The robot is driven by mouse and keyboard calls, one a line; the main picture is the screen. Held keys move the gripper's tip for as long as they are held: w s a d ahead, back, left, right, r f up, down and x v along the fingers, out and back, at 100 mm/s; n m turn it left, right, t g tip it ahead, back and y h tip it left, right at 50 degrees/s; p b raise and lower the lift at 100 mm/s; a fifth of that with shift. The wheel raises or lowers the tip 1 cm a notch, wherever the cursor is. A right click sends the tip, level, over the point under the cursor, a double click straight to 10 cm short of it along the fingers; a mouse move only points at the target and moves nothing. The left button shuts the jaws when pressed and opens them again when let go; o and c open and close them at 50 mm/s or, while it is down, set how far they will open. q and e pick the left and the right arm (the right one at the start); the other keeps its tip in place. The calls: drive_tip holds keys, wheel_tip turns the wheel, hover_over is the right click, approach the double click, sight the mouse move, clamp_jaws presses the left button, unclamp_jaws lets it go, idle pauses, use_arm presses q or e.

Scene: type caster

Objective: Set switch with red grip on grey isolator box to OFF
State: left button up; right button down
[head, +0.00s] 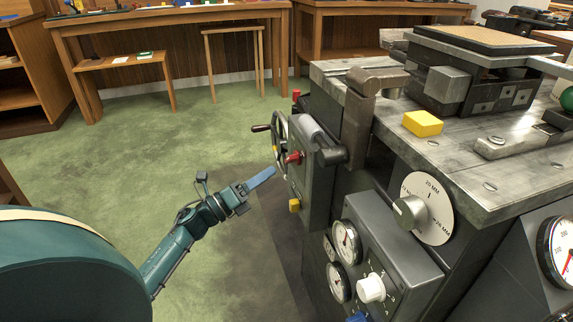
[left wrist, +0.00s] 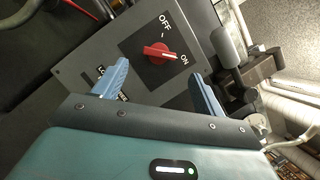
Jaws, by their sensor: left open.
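The grey isolator box (head: 318,178) is on the side of the machine in the head view. Its switch with the red grip (head: 293,157) faces my left gripper (head: 262,179). In the left wrist view the red grip (left wrist: 158,53) sits on a dark plate, lying roughly sideways, with its right end by the ON mark. The OFF mark is above it. My left gripper (left wrist: 160,72) is open, its blue fingers on either side of the switch in the picture, apart from it and empty. My right gripper is out of view.
A handwheel (head: 278,135) is beside the box, and a yellow part (head: 294,205) is at its lower edge. Gauges (head: 346,242) and a white knob (head: 371,289) are below. A yellow block (head: 422,123) lies on the machine top. Green floor is clear behind my arm.

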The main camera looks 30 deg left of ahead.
sight(287, 162)
use_arm(q)
drive_tip(key=x, duration=0.7)
drive_tip(key=shift+w+b, duration=0.1)
drive_tip(key=shift+b, duration=0.2)
drive_tip(key=shift+c, duration=0.5)
